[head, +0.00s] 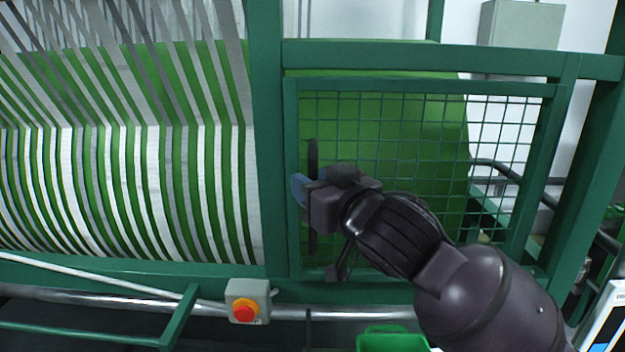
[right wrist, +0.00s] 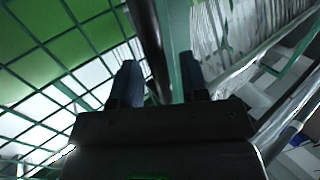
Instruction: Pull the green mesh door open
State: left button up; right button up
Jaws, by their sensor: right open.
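The green mesh door (head: 420,86) fills the middle right of the head view. It sits flat in its green frame and looks closed. A dark vertical bar handle (head: 312,155) runs along its left side. My right gripper (head: 299,188) is at the handle's middle and hides part of it. In the right wrist view its fingers (right wrist: 160,82) are apart, with the dark handle (right wrist: 149,40) running down between them. The door's mesh (right wrist: 60,65) lies to the left there. I cannot tell whether the fingers touch the handle. My left gripper is not in view.
White webbing strips (head: 155,190) run over a green drum left of the door. A grey box with an orange-red button (head: 245,311) is below the door's left corner. A green container (head: 390,342) stands at the bottom. A screen (head: 605,325) is at the lower right.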

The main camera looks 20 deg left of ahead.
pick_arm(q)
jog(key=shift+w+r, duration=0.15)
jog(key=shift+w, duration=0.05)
pick_arm(e)
jog(key=shift+w+a, duration=0.3)
grip_shut()
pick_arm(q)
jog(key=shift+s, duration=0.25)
